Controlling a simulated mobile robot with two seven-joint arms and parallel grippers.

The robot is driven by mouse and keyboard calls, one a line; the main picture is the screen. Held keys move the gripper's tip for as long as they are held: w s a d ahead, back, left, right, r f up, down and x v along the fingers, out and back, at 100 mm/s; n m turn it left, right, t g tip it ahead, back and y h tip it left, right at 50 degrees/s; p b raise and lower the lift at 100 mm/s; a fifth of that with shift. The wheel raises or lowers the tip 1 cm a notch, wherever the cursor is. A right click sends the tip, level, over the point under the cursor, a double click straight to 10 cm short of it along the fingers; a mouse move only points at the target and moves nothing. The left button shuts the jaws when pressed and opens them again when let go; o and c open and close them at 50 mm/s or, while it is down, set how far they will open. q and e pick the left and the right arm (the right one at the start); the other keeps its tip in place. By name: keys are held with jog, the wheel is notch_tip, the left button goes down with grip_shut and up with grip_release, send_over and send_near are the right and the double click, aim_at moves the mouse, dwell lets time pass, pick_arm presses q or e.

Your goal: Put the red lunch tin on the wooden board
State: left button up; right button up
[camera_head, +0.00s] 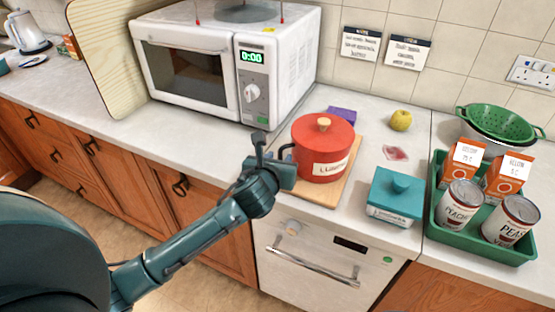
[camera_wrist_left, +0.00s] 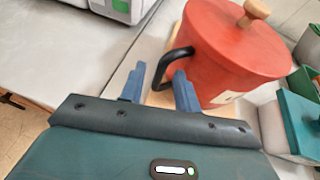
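The red lunch tin (camera_head: 323,147) is a round red pot with a wooden knob, a pale label and a black side handle. It stands upright on the wooden board (camera_head: 322,192), whose front and right edges show. The tin also shows in the left wrist view (camera_wrist_left: 235,50). My left gripper (camera_head: 272,157) is at the tin's left side by the handle. In the left wrist view its blue fingers (camera_wrist_left: 160,88) are apart, with the handle's lower end between them. Whether a finger touches the handle I cannot tell. My right gripper is not in view.
A white microwave (camera_head: 225,60) stands behind left. A teal lidded box (camera_head: 395,196) and a green tray (camera_head: 480,240) with cartons and cans are to the right. A purple block (camera_head: 342,114), a yellow apple (camera_head: 401,120) and a green colander (camera_head: 498,122) lie behind.

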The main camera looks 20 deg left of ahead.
pick_arm(q)
jog(key=shift+r, duration=0.2)
jog(key=v, duration=1.2)
jog(key=s+d+f+n+g+h, duration=0.1)
jog(key=s+f+n, duration=0.5)
jog(key=f+n, duration=0.6)
jog(key=s+d+f+n+g+h, duration=0.2)
jog(key=s+f+n, duration=0.5)
jog(key=f+n, duration=0.5)
jog(key=d+n+h, duration=0.1)
jog(key=n+h, duration=0.1)
jog(key=n, duration=0.5)
jog(key=shift+s+g, duration=0.2)
jog(key=shift+g, duration=0.1)
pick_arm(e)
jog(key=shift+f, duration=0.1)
pick_arm(q)
jog(key=shift+d+f, duration=0.1)
